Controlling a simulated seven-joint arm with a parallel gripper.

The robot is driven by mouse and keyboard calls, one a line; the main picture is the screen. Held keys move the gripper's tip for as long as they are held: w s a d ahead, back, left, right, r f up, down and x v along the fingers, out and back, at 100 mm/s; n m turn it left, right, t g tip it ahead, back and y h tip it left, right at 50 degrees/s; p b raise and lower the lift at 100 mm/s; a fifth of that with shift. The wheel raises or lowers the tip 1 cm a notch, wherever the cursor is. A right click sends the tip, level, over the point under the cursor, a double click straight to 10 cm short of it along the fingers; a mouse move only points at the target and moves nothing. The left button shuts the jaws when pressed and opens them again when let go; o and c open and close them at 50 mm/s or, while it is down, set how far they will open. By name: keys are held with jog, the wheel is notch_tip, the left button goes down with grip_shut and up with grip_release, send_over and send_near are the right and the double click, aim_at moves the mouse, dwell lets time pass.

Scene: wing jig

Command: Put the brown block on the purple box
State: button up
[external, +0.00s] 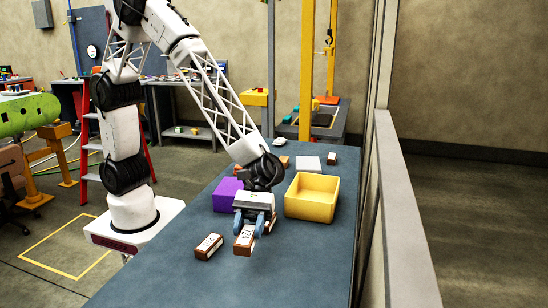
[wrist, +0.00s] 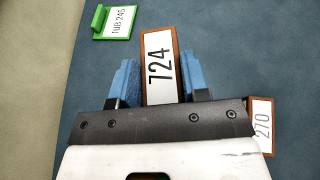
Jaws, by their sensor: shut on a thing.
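A brown block with a white label reading 724 (external: 244,241) is between the blue fingers of my gripper (external: 255,224). In the wrist view the block (wrist: 160,66) reaches out past the fingertips (wrist: 159,78), and my gripper is shut on it. It is low over the table; I cannot tell whether it touches. The purple box (external: 225,195) stands just behind and left of my gripper, partly hidden by the arm. A second brown block, labelled 270 in the wrist view (wrist: 262,128), lies left of the held one in the external view (external: 209,246).
A yellow bin (external: 312,203) stands right of my gripper on the blue-grey table (external: 300,262). A grey-white block (external: 307,162) and small brown blocks lie farther back. A green tag reading TUB 245 (wrist: 116,22) shows in the wrist view. The table's front is clear.

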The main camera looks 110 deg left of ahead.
jog(key=s+a+r+n+t, duration=0.1)
jog(key=s+a+r, duration=0.1)
jog(key=s+a, duration=0.7)
jog(key=s+a+r+n+t, duration=0.15)
jog(key=s+a, duration=0.25)
jog(key=a, duration=0.9)
jog(key=s+a+t, duration=0.1)
jog(key=s+a, duration=0.3)
jog(key=s, duration=0.6)
jog(key=s+a+f+n+y, duration=0.1)
jog(key=s+a, duration=0.4)
jog(key=s, duration=0.6)
jog(key=shift+s+t, duration=0.25)
jog(key=shift+t, duration=0.1)
jog(key=shift+f, duration=0.1)
send_over(232, 184)
jog(key=shift+s+a+f, duration=0.1)
jog(key=shift+a+f, duration=0.05)
jog(key=shift+f, duration=0.6)
